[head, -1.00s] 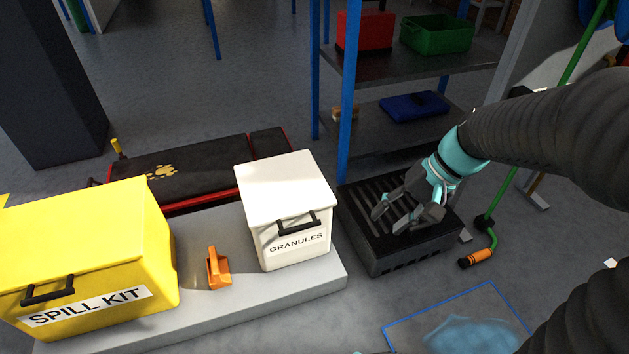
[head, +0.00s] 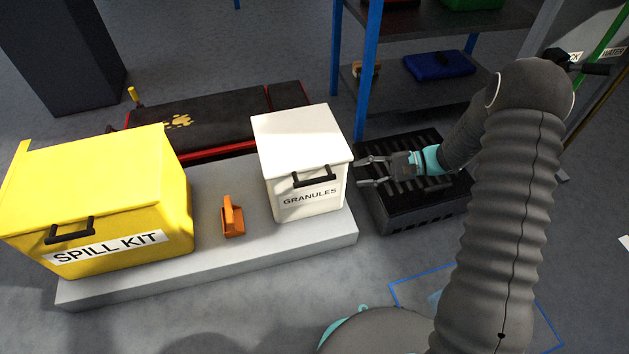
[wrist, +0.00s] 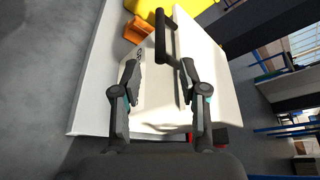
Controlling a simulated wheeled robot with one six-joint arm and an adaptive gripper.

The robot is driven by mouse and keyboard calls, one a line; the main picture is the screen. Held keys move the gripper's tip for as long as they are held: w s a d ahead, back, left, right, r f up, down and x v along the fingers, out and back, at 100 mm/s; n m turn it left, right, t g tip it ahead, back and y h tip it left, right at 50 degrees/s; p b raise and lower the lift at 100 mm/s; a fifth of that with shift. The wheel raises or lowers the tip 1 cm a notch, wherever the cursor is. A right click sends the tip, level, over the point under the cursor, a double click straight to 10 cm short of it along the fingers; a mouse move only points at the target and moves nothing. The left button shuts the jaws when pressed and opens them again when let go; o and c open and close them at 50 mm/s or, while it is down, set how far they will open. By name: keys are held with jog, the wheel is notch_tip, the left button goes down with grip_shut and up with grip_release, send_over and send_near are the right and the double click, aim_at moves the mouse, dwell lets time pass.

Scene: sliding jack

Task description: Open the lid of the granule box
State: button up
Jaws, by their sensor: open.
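The white granule box (head: 306,201) stands on a low grey platform, labelled GRANULES. Its white lid (head: 300,135) is shut, with a black bar handle (head: 317,176) at the front edge. My gripper (head: 360,172) is open and empty, just right of the box, with its fingers pointing left towards it. In the wrist view, my gripper (wrist: 160,75) has its fingers spread, with the box's lid (wrist: 205,65) and handle (wrist: 161,38) ahead. The handle lies beyond the fingertips, apart from them as far as I can tell.
An orange scoop (head: 232,217) and a yellow spill kit box (head: 100,195) stand left on the platform (head: 215,262). A black slatted crate (head: 415,212) lies under my gripper. A shelf rack (head: 400,95) stands behind. A black and red creeper (head: 215,118) lies behind the platform.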

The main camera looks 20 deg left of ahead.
aim_at(323, 179)
jog(key=x, duration=1.4)
jog(key=shift+w, duration=0.1)
grip_shut()
